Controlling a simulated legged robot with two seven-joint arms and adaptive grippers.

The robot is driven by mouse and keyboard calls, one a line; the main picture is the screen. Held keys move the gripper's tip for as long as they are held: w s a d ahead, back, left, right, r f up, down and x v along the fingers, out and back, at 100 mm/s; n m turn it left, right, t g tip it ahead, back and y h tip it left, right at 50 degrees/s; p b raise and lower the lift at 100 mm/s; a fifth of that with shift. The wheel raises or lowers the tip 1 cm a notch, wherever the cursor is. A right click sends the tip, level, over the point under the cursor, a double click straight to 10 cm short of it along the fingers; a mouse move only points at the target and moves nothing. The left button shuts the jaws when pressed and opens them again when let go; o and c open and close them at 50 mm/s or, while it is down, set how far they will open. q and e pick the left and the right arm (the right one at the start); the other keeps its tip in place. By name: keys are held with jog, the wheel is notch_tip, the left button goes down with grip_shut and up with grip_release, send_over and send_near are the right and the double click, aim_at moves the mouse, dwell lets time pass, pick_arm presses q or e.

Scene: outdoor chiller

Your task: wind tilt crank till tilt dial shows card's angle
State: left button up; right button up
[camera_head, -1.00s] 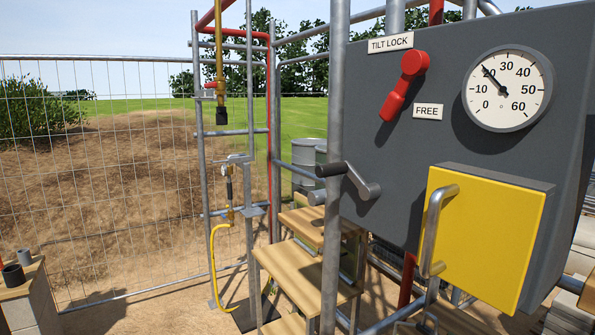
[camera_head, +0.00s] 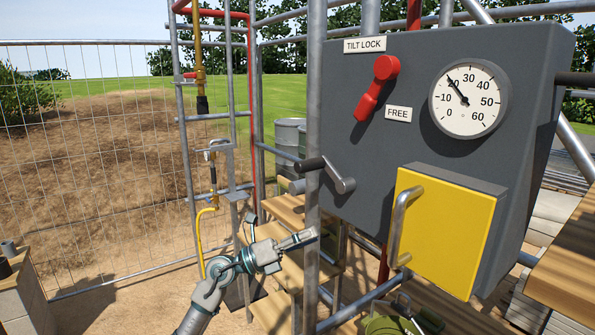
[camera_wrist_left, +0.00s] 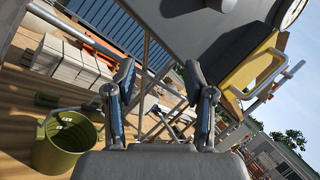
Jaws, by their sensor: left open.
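The tilt crank (camera_head: 340,178), a grey arm with a black grip (camera_head: 309,165), sticks out of the lower left of the dark grey panel (camera_head: 400,150). The round white tilt dial (camera_head: 468,105) is at the panel's upper right; its needle points up-left, near 20. The card is not seen. My left gripper (camera_head: 308,236) is below the crank, near the vertical pole, apart from the crank. In the left wrist view its two fingers (camera_wrist_left: 160,105) are spread with nothing between them. My right gripper is not in view.
A red lever (camera_head: 377,88) under the TILT LOCK label slants down-left, with a FREE label (camera_head: 398,114) beside it. A yellow box (camera_head: 445,230) with a grey handle juts from the panel. A vertical pole (camera_head: 313,120) stands before the panel's left edge. A green bucket (camera_wrist_left: 65,150) is below.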

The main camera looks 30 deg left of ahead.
pick_arm(q)
jog(key=s+a+r+m+y+p, duration=0.1)
jog(key=s+a+r+m+y, duration=0.25)
jog(key=s+r, duration=0.8)
jog(key=t+y+p, duration=0.1)
jog(key=y+p, duration=0.1)
jog(key=y, duration=0.3)
send_near(297, 167)
jog(key=p+x, duration=0.1)
jog(key=x, duration=0.4)
jog(key=p+x, duration=0.2)
jog(key=x, duration=0.4)
jog(key=shift+w+d, duration=0.15)
jog(key=shift+d, duration=0.2)
jog(key=shift+w+a, duration=0.25)
jog(key=shift+w, duration=0.05)
jog(key=shift+a+f, duration=0.15)
jog(key=shift+a, duration=0.3)
jog(key=shift+s, duration=0.1)
jog(key=c, duration=0.6)
jog(key=shift+d, duration=0.3)
jog(key=c, duration=0.4)
jog(key=shift+d, duration=0.15)
grip_shut()
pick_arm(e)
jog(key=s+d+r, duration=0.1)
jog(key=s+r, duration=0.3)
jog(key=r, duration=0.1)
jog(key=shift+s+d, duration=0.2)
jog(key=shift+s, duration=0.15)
